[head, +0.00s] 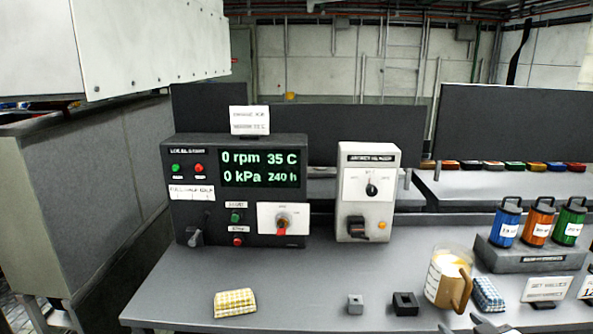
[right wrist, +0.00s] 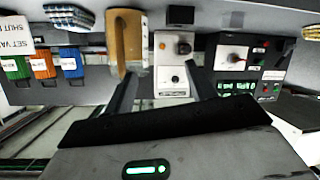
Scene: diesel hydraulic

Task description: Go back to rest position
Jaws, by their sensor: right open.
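My right gripper (head: 478,325) shows at the bottom edge of the head view, low in front of the bench and only partly in the picture. In the right wrist view my right gripper (right wrist: 164,82) has its two dark fingers spread apart with nothing between them. A jug with a tan handle (head: 450,278) stands upright on the bench just beyond it. The tan handle (right wrist: 125,40) also shows in the right wrist view, beside one finger; I cannot tell the exact gap. My left gripper is not in view.
The bench (head: 320,285) carries a black control panel (head: 235,190), a grey switch box (head: 366,190), two small blocks, a yellow checked cloth (head: 234,303) and a blue one (head: 488,294). Coloured canisters (head: 538,224) stand on a block at right. The bench middle is clear.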

